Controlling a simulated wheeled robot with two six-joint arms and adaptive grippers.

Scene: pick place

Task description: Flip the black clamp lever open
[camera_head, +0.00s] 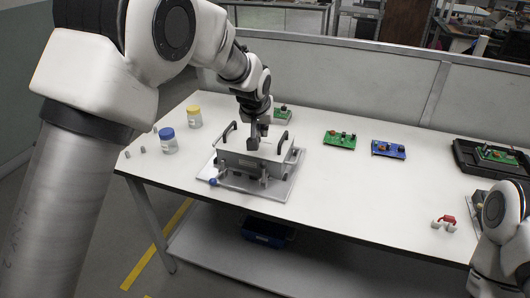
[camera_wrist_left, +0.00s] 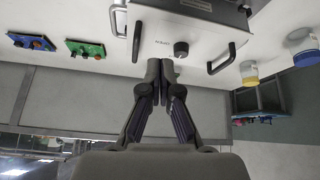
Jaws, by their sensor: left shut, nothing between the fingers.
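A grey metal fixture box (camera_head: 250,160) stands on a light base plate (camera_head: 215,180) on the table. Two black curved bars rise from it, one on the left (camera_head: 229,131) and one on the right (camera_head: 283,141); I cannot tell which is the clamp lever. My left gripper (camera_head: 254,143) is shut and empty at the back of the box, between the bars. In the left wrist view its tips (camera_wrist_left: 165,68) are near the box (camera_wrist_left: 180,32), between the left bar (camera_wrist_left: 137,42) and right bar (camera_wrist_left: 222,60), beside a black knob (camera_wrist_left: 181,48). Contact is unclear. My right gripper does not show.
A blue-lidded jar (camera_head: 168,142) and a yellow-lidded jar (camera_head: 194,118) stand left of the fixture. A green board (camera_head: 340,139) and a blue board (camera_head: 388,149) lie to the right, with a black tray (camera_head: 465,158) beyond. The table's front middle is clear.

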